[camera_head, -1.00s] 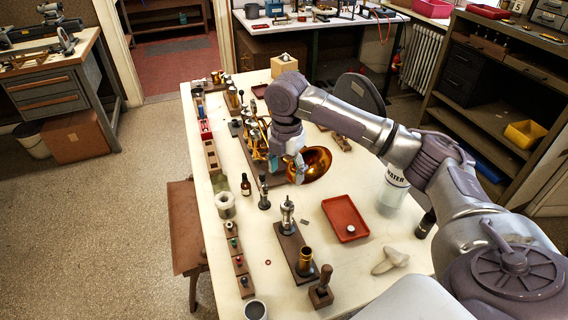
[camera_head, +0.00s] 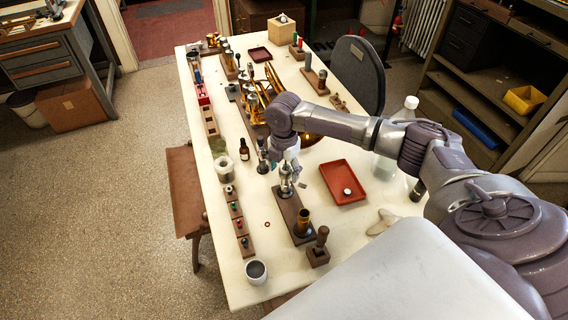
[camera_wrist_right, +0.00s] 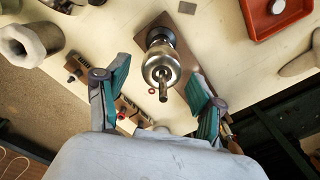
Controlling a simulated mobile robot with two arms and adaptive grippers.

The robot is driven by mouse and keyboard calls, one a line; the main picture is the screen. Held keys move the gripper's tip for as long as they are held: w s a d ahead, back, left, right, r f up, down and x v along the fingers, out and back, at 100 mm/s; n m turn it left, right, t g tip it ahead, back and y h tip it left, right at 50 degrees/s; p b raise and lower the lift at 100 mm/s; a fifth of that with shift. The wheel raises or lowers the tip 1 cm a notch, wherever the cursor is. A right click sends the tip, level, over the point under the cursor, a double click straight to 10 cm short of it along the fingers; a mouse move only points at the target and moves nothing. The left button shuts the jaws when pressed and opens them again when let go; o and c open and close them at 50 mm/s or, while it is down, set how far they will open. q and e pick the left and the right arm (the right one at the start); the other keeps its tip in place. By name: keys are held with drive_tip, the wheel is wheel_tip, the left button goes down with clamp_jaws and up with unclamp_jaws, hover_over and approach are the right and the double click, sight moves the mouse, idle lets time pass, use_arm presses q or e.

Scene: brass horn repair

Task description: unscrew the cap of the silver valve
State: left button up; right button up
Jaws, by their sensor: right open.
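The silver valve (camera_head: 286,186) stands upright on a brown wooden block (camera_head: 294,214) on the white workbench. In the right wrist view the silver valve (camera_wrist_right: 161,66) shows from above, with a thin stem pointing toward the camera. My right gripper (camera_head: 291,166) is just above the valve in the head view. In the right wrist view the right gripper (camera_wrist_right: 158,98) is open, its two green-padded fingers apart on either side of the valve's near end, with no contact visible. The cap's edge is hard to tell from the valve body. My left gripper is not in view.
A grey cup (camera_head: 256,271) is at the near edge.

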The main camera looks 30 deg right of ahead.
clamp_jaws()
drive_tip(key=n+p, duration=0.1)
drive_tip(key=n, duration=0.1)
drive_tip(key=shift+s+r+n, duration=0.1)
drive_tip(key=shift+r+n, duration=0.05)
drive_tip(key=shift+n, duration=0.15)
drive_tip(key=n, duration=0.2)
drive_tip(key=shift+d+n, duration=0.1)
drive_tip(key=shift+n, duration=0.2)
drive_tip(key=shift+s+n+p, duration=0.1)
drive_tip(key=shift+n+p, duration=0.25)
drive_tip(key=shift+n, duration=0.55)
drive_tip(key=n, duration=0.3)
drive_tip(key=shift+d, duration=0.15)
